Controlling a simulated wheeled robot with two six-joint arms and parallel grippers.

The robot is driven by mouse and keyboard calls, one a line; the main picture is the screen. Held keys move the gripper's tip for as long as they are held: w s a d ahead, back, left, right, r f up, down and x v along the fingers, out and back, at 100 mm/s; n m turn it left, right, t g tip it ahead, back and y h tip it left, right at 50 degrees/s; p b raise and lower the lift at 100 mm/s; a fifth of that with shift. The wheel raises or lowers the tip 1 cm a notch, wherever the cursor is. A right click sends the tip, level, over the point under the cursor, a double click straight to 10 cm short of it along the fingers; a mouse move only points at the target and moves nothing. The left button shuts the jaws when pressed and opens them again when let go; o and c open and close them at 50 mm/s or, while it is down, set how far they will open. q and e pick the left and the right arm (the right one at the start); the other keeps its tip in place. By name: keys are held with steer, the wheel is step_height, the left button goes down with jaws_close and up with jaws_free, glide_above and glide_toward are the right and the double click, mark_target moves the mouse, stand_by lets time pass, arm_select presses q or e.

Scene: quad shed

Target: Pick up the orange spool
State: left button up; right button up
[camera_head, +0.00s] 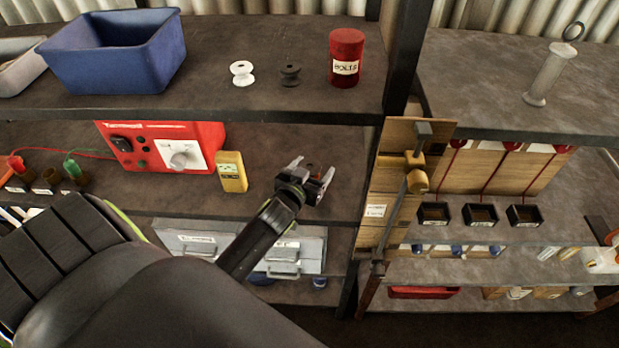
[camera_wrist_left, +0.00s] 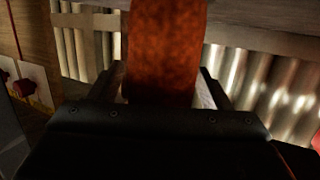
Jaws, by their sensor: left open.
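My left gripper (camera_head: 311,171) is open over the middle shelf, to the right of the yellow meter. In the left wrist view a large rust-orange rounded thing (camera_wrist_left: 165,45), which looks like the orange spool, stands up between the two fingers of this gripper (camera_wrist_left: 161,88). It fills the gap between them and hides what is behind it. I cannot tell whether the fingers touch it. My right gripper is not in view.
The top shelf holds a blue bin (camera_head: 115,55), a white spool (camera_head: 242,73), a black spool (camera_head: 290,74) and a red bolts can (camera_head: 346,58). A red power supply (camera_head: 165,145) and yellow meter (camera_head: 232,171) stand left; a wooden board with a clamp (camera_head: 400,190) stands right.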

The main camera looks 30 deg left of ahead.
arm_select(q)
steer(key=c, duration=1.2)
